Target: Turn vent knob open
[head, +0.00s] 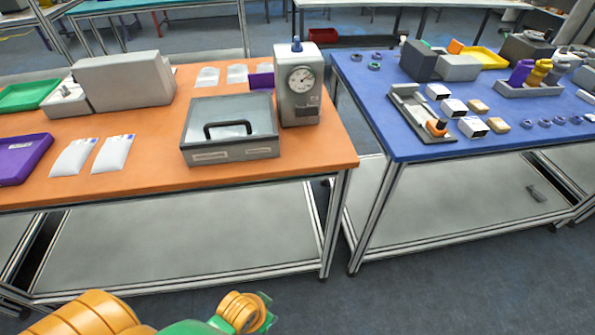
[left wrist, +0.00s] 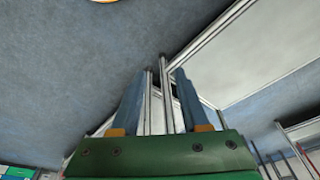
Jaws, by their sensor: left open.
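A grey upright unit with a round dial gauge (head: 301,79) stands at the right end of the orange table. A small blue knob (head: 297,44) sits on its top; its turn position is too small to tell. In front of the unit is a grey case with a clear lid and black handle (head: 228,129). My left gripper (left wrist: 161,74) shows in the left wrist view with two blue-grey fingers apart and nothing between them. My left arm (head: 243,311) enters at the bottom of the head view, well short of the orange table. My right gripper is out of sight.
The orange table (head: 250,182) also bears a large grey box (head: 125,80), white packets (head: 112,154), a purple item (head: 22,158) and a green tray (head: 28,95). A blue table (head: 405,145) with many small items stands to the right, across a narrow gap.

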